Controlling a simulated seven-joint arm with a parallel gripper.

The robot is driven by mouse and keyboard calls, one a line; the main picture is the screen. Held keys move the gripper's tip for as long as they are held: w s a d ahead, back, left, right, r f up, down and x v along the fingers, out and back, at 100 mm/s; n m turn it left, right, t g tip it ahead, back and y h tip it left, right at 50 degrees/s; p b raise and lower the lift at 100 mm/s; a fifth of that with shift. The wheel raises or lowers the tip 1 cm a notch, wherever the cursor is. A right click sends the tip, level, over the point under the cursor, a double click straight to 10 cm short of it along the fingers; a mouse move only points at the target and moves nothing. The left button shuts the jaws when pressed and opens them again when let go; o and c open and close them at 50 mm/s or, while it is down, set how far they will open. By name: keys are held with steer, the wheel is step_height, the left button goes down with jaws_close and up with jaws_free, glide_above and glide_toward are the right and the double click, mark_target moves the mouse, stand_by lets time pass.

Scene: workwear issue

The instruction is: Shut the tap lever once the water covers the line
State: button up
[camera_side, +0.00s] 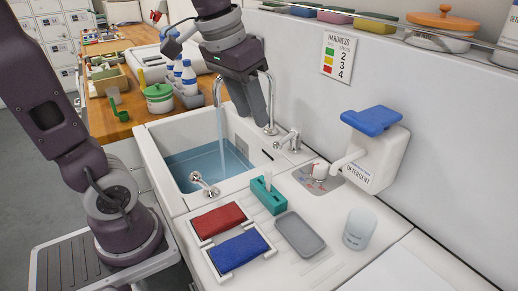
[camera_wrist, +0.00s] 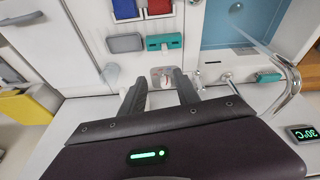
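The sink basin (camera_side: 153,147) holds blue water (camera_side: 195,165). A stream runs into it from the chrome tap spout (camera_side: 218,92), which also shows in the wrist view (camera_wrist: 290,82). A chrome lever fitting (camera_side: 288,140) stands on the counter at the back right of the basin. A second chrome fitting (camera_side: 204,184) sits on the near rim. I cannot make out the fill line clearly. My gripper (camera_side: 252,114) hangs above the basin's back edge, near the tap. In the wrist view its fingers (camera_wrist: 157,84) are apart with nothing held between them.
A teal dispenser (camera_side: 268,195), grey tray (camera_side: 299,235), red cloth (camera_side: 218,220), blue cloth (camera_side: 238,250) and white cup (camera_side: 359,228) stand on the counter. A detergent dispenser (camera_side: 385,150) juts from the wall. Bottles (camera_side: 189,77) stand left of the tap.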

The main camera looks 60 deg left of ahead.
steer(key=w+a+f+g, duration=0.1)
steer(key=w+a+f, duration=0.1)
steer(key=w+a, duration=0.35)
steer(key=n+g+h, duration=0.2)
glide_above(283, 139)
steer(key=a, duration=0.1)
step_height(283, 139, down, 10)
steer(key=r, duration=0.1)
steer(key=f, duration=0.6)
steer(key=shift+s+d+f, duration=0.1)
steer(key=shift+s+d, duration=0.05)
steer(key=shift+d, duration=0.15)
steer(key=shift+f, duration=0.4)
jaws_close()
steer(key=shift+r, duration=0.1)
